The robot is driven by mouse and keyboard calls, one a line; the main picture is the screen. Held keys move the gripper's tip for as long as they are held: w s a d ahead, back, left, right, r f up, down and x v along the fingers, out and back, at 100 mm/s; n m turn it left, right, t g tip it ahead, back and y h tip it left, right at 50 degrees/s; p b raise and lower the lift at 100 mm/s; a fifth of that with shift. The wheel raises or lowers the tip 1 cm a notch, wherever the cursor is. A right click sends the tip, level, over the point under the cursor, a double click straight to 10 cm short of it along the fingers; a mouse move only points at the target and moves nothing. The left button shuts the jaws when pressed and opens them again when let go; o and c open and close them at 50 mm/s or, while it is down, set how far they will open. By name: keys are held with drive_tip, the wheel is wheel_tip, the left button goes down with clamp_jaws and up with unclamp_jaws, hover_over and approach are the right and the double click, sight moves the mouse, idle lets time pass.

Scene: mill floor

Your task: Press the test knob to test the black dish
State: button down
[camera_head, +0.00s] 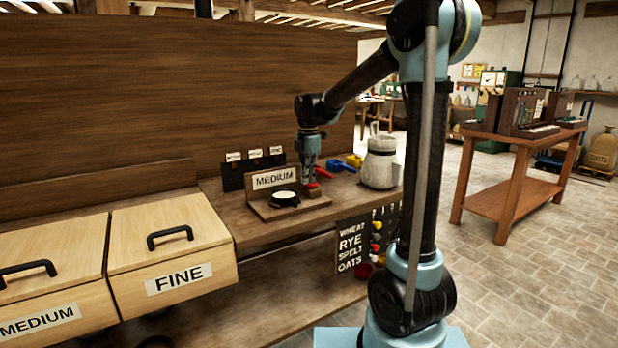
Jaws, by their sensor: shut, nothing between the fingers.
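The black dish (284,204) holds something white and sits on a wooden stand (262,213) with a MEDIUM sign (275,178) behind it. The red test knob (312,186) is on a small wooden block (313,193) at the right of the dish. My gripper (309,180) points straight down, shut and empty, right over the knob. It partly hides the knob. I cannot tell whether the fingertips touch it or are just above.
A grey-white sack (380,167) and blue (341,166) and red (322,173) scoops stand behind and right of the gripper. Small labelled cards (255,156) stand behind the sign. FINE (180,279) and MEDIUM (40,321) bins are at the left. A board (352,246) lists grains on the bench front.

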drive_tip(key=shift+s, duration=0.1)
idle(0.5)
wheel_tip(320, 180, up, 14)
idle(0.5)
drive_tip(key=shift+d+f, duration=0.1)
drive_tip(key=s+d+f+m, duration=0.4)
drive_tip(key=s+d+m, duration=0.3)
drive_tip(key=s+d, duration=0.25)
drive_tip(key=s+d+f+m+t, duration=0.1)
drive_tip(key=s+d+f+m, duration=0.5)
drive_tip(key=s+f, duration=0.5)
drive_tip(key=s+d+f+m+t, duration=0.1)
drive_tip(key=s+d+f+m, duration=0.6)
drive_tip(key=s+f+m, duration=0.4)
drive_tip(key=shift+d+f+m, duration=0.15)
drive_tip(key=shift+f+m, duration=0.15)
drive_tip(key=shift+f, duration=0.25)
drive_tip(key=shift+w+f, duration=0.2)
drive_tip(key=shift+w, duration=0.25)
